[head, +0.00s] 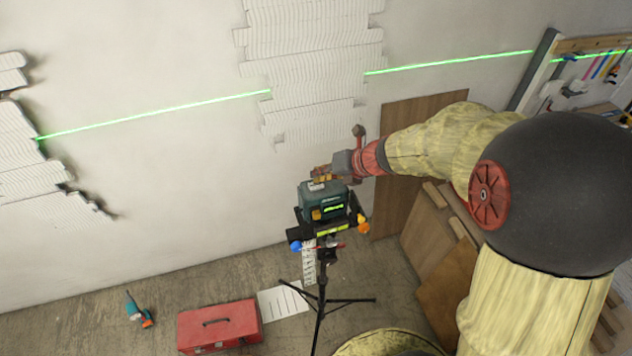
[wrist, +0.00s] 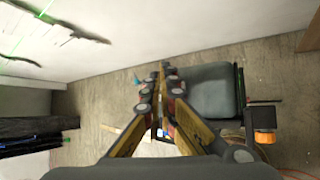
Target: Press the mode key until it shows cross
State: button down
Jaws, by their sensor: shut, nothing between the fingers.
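The laser level (head: 322,200) is a dark teal box on a black tripod (head: 321,290). Its front has a green-lit window. A single green line (head: 155,116) runs across the wall, with no upright line crossing it. My gripper (head: 318,181) is over the top of the level, its fingers together and empty. In the wrist view, my gripper (wrist: 164,68) points past the left side of the level (wrist: 215,90). I cannot tell whether the fingertips touch the level. The mode key cannot be made out in either view.
White wall reliefs (head: 305,60) interrupt the green line. Blue and orange knobs (head: 363,226) stick out under the level. A red toolbox (head: 218,325), a drill (head: 137,309) and a paper sheet (head: 283,302) lie on the floor. Wooden boards (head: 415,120) lean at the right.

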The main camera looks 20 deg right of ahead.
jog(key=shift+r, duration=0.4)
notch_tip(320, 180, up, 5)
jog(key=p, duration=0.5)
jog(key=shift+p, duration=0.3)
dwell(0.8)
